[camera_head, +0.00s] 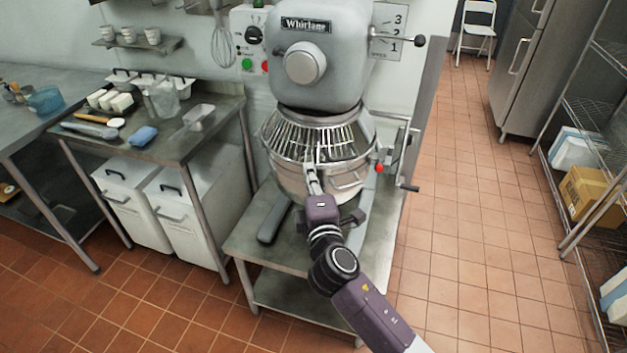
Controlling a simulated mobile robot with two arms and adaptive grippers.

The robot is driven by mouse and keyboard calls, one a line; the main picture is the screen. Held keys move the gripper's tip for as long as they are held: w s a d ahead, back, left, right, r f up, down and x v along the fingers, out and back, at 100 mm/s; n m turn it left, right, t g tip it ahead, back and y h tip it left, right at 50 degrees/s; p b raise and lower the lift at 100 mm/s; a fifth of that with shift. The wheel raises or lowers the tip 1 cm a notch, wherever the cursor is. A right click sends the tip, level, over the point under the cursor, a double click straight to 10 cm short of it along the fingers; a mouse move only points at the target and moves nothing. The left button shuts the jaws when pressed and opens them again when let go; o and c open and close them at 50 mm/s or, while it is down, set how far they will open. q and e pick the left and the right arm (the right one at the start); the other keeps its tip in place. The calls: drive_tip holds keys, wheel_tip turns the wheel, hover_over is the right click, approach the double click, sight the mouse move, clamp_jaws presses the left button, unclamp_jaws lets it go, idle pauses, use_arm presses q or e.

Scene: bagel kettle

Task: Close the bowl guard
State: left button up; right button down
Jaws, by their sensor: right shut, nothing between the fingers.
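A large grey stand mixer (322,55) stands on a low steel table. Its wire bowl guard (303,141) runs around the front of the mixer head, just above the rim of the steel bowl (350,180). My right gripper (311,168) is shut and empty at the front of the bowl, with its fingertips just below the guard's lower edge. I cannot tell whether the fingertips touch the guard or the bowl. My left gripper is not in view.
A steel worktable (150,152) with tubs and a blue cloth (143,136) stands left of the mixer, with white bins (135,205) below. Shelving with a cardboard box (590,192) stands at right. The tiled floor (475,230) between is clear.

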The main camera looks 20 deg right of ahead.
drive_tip(key=d, duration=0.1)
drive_tip(key=w+d+p, duration=0.1)
drive_tip(key=d+p, duration=0.1)
drive_tip(key=d, duration=0.1)
drive_tip(key=shift+w, duration=0.35)
drive_tip(key=d, duration=0.5)
drive_tip(key=shift+s+p, duration=0.3)
drive_tip(key=shift+s, duration=0.05)
